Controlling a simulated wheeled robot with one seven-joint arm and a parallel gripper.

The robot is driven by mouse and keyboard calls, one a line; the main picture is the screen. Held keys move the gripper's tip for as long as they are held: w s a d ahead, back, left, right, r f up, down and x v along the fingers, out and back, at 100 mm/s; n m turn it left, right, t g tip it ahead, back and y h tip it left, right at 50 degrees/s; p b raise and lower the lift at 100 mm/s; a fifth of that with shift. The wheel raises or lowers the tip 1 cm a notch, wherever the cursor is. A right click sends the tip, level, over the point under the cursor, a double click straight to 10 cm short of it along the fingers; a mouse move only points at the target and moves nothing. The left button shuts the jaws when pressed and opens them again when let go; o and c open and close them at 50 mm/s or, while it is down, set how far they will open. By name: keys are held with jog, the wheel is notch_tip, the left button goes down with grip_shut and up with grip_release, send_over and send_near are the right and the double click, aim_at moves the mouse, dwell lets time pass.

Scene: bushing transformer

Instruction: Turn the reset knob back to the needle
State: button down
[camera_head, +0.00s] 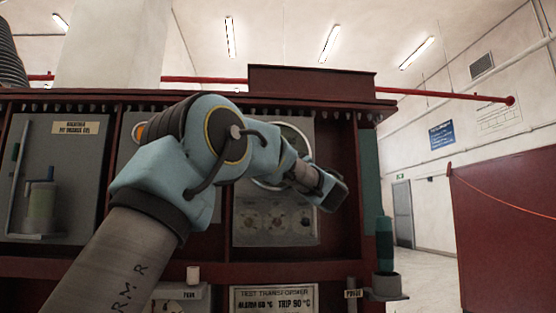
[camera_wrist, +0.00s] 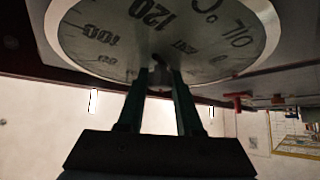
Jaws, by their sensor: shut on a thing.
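A round oil temperature gauge (camera_wrist: 105,40) with a white face and numbers including 100 and 120 fills the top of the wrist view. Its pale rim (camera_head: 296,130) shows partly behind my arm in the head view. The fingers hide most of the knob. The needle cannot be made out. In the head view my gripper (camera_head: 328,190) is in front of the panel, and its fingertips are hard to see.
Below the gauge, the grey panel (camera_head: 275,222) carries several small round fittings. A grey box (camera_head: 65,150) with a breather label is at the left. A teal post (camera_head: 384,243) stands at the right. The floor (camera_head: 425,240) farther right is open.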

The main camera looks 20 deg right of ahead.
jog(key=shift+n+g+y, duration=1)
jog(key=shift+n, duration=0.7)
jog(key=c, duration=0.6)
grip_release()
jog(key=b+v, duration=0.1)
jog(key=v, duration=0.9)
jog(key=shift+s+d+f+b, duration=0.15)
jog(key=shift+s+f+b, duration=0.05)
jog(key=shift+s+b, duration=0.15)
